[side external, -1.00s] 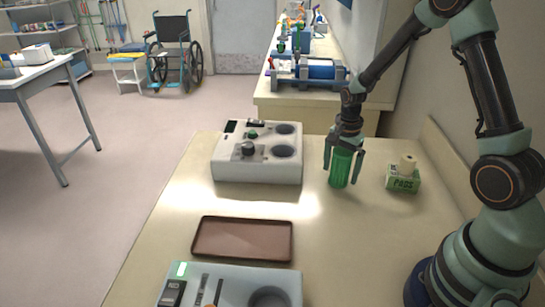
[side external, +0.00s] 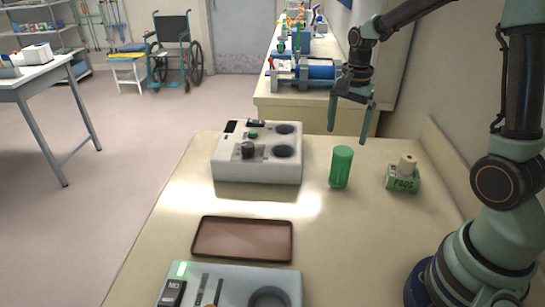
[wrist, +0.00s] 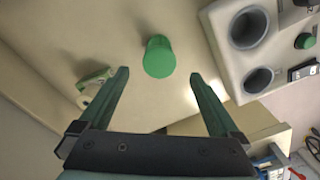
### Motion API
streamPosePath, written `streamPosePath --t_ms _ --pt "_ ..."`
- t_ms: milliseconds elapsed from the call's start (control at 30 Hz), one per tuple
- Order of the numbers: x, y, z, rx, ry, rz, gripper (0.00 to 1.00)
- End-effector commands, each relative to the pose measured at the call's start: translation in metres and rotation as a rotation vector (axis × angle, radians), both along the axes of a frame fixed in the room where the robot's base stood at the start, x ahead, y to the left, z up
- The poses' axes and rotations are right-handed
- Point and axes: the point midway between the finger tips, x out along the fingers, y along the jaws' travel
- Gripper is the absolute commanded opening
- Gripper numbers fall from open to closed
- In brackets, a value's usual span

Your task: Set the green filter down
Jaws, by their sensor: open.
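The green filter (side external: 341,167) is a ribbed green cylinder. It stands upright on the tabletop in the side external view, between the white device and the small green box. In the wrist view the filter (wrist: 159,57) shows from above, beyond the fingertips and roughly between them. My gripper (side external: 349,118) is open and empty, raised above and behind the filter and apart from it. In the wrist view its two fingers (wrist: 158,75) are spread wide with nothing between them.
A white device (side external: 257,170) with two round wells stands left of the filter. A green and white box (side external: 402,181) with a pale roll on top is to its right. A brown tray (side external: 242,238) lies nearer the front. The table right of the tray is clear.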

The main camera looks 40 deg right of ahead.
Motion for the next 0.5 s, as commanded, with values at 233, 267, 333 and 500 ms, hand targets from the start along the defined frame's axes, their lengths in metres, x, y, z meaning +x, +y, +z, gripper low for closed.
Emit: streamPosePath --t_ms 233,267,333,500 --pt "-0.020 0.042 0.052 -0.067 -0.138 0.421 0.98" --pt "-0.024 0.048 0.058 -0.080 -0.156 0.484 0.98" --pt "-0.034 0.061 0.070 -0.113 -0.199 0.629 0.98" --pt "-0.060 0.089 0.090 -0.206 -0.293 0.972 0.98"
